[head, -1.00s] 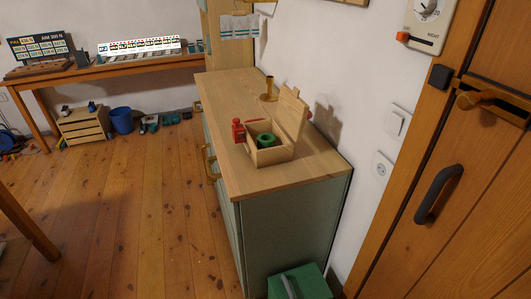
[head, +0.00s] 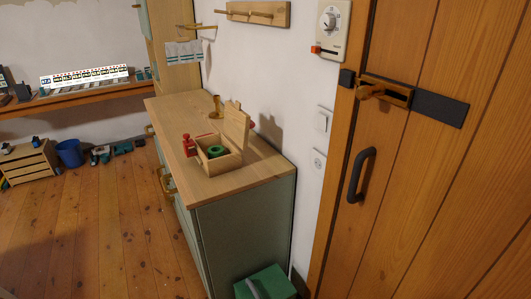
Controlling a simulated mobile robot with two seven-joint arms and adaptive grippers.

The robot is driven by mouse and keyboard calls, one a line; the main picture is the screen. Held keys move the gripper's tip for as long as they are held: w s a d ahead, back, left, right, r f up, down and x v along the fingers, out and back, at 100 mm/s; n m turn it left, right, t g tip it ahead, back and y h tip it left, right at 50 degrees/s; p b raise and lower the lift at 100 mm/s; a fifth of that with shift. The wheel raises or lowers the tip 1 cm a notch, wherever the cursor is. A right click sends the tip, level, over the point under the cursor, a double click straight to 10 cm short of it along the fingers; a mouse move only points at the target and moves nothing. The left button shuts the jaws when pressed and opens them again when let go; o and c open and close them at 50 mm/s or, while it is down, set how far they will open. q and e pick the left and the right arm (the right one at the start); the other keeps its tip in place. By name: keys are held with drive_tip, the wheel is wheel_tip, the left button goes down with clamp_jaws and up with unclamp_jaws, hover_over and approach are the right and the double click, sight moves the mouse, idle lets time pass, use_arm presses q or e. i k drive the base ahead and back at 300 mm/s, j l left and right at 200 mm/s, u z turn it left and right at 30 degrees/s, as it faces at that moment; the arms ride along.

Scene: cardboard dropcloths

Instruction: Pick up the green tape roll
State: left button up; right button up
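The green tape roll (head: 216,152) sits inside a small open wooden box (head: 222,163) on top of the green cabinet (head: 243,222). The box lid (head: 237,124) stands upright at its back right. Only the upper part of the roll shows above the box's front wall. Neither of my grippers is in the head view.
A red object (head: 188,146) stands just left of the box, and a brass holder (head: 216,107) stands behind it. The wooden countertop (head: 262,172) is bare in front. A green case (head: 265,283) is on the floor by the cabinet. A wooden door (head: 420,170) is at right.

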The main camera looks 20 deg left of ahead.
sight(216, 154)
drive_tip(key=j+z, duration=0.6)
drive_tip(key=z, duration=0.2)
drive_tip(key=j, duration=1)
drive_tip(key=k, duration=0.05)
